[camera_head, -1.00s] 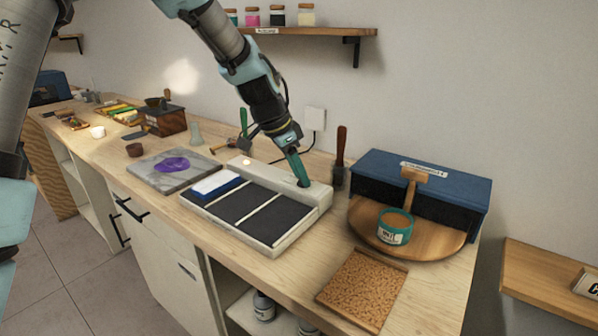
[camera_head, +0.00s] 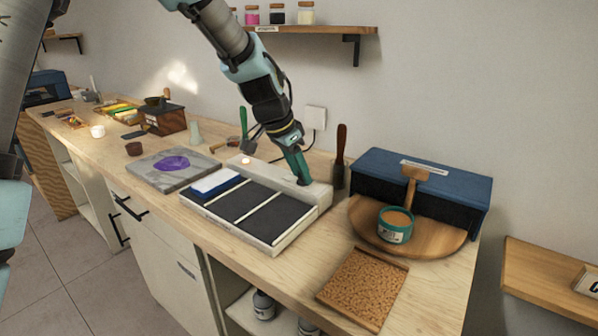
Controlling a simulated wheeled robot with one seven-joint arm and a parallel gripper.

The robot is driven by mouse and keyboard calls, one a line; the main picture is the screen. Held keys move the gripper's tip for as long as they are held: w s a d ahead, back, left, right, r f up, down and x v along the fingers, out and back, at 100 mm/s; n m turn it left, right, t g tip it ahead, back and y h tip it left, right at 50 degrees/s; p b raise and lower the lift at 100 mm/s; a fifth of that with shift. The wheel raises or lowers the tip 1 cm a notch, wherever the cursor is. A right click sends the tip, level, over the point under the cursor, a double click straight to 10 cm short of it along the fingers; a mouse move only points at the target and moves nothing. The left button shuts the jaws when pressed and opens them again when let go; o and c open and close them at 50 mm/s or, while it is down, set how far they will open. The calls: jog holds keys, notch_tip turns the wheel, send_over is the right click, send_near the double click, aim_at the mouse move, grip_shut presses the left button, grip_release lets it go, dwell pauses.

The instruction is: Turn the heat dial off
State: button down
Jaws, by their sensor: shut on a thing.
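The heating plate (camera_head: 318,205) is a pale, low unit with dark panels, standing on the wooden bench. A raised pale strip runs along its back edge, with a small lit spot (camera_head: 246,161) near its left part. My gripper (camera_head: 303,181) points down at the right part of this strip and is shut on the heat dial there. The dial itself is hidden behind the fingers, so its setting cannot be read. A blue and white block (camera_head: 217,183) lies on the plate's left panel.
A grey slab with a purple patch (camera_head: 171,164) lies left of the plate. To the right are a dark-handled brush (camera_head: 340,155), a blue box (camera_head: 440,192), a round wooden board (camera_head: 440,240) with a teal tin (camera_head: 395,227), and a cork mat (camera_head: 362,288).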

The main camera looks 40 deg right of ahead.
jog(key=n, duration=0.1)
jog(key=n+t+p, duration=0.1)
jog(key=n, duration=0.1)
jog(key=n+t, duration=0.1)
jog(key=n, duration=0.1)
jog(key=shift+s+d+r+y, duration=0.1)
jog(key=shift+s+r+y, duration=0.05)
jog(key=shift+s+y, duration=0.2)
jog(key=shift+s+d+n+t+y+p, duration=0.15)
jog(key=shift+n+t+p, duration=0.25)
jog(key=shift+n+p, duration=0.55)
jog(key=shift+a+n+t+y+p, duration=0.1)
jog(key=shift+n+t+p, duration=0.3)
jog(key=shift+n, duration=1.05)
jog(key=shift+c, duration=2)
grip_release()
jog(key=b+v, duration=0.2)
jog(key=v, duration=0.8)
jog(key=shift+r, duration=0.3)
jog(key=shift+s, duration=0.1)
